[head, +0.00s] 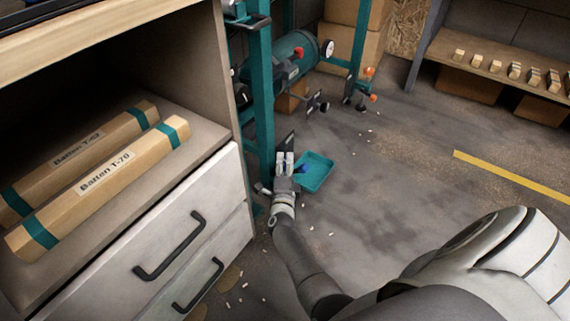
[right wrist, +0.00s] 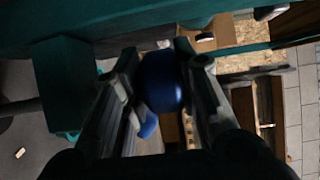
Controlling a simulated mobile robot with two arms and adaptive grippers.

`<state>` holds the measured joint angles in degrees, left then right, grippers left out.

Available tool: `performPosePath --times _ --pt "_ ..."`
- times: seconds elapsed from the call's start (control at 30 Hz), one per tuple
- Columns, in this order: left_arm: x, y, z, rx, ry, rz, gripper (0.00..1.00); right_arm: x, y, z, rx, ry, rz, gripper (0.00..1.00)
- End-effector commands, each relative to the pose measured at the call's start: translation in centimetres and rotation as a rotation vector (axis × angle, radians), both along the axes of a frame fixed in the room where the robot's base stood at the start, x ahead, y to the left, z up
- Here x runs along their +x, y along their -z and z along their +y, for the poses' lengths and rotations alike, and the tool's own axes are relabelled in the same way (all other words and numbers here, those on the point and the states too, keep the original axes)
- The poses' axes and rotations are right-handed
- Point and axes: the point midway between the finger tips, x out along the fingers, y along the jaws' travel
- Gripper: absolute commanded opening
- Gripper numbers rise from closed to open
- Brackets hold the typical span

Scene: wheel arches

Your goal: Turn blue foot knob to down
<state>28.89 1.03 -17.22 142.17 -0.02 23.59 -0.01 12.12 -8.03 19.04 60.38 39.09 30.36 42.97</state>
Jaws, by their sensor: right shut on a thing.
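The blue foot knob (right wrist: 162,80) is a rounded blue ball seen between the two dark fingers in the right wrist view. A smaller blue part (right wrist: 148,126) shows below it. In the head view a bit of blue (head: 301,169) shows at the right side of my right gripper (head: 286,158), low beside the teal frame (head: 262,100). My right gripper is shut on the blue knob, and its fingers hide part of it. Whether the knob's foot is up or down cannot be told. My left gripper is not in view.
A teal tray (head: 318,180) lies on the floor just right of the gripper. A drawer cabinet (head: 190,235) with two battens stands at left. Red (head: 298,53) and orange (head: 370,71) knobs are on the frame farther back. The floor at centre right is mostly clear.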

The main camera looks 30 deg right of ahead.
Motion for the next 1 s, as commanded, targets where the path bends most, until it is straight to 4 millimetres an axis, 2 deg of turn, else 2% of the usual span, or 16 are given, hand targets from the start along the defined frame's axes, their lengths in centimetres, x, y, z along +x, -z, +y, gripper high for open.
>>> performPosePath --times 0.17,0.2,0.33,0.77,1.0 --pt "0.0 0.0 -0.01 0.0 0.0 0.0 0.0 -0.01 -0.15 -0.22 -0.003 0.003 -0.003 0.05" --pt "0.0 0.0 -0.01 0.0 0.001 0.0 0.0 -0.01 -0.15 -0.22 -0.003 0.002 -0.003 0.34" --pt "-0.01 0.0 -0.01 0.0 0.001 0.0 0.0 0.0 -0.11 -0.15 -0.003 0.001 -0.002 0.51" --pt "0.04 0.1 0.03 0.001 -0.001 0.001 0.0 -0.04 -0.04 -0.23 -0.005 -0.024 -0.002 0.52" --pt "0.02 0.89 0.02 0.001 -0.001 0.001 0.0 -0.07 0.12 -0.41 -0.012 -0.178 -0.001 0.52"
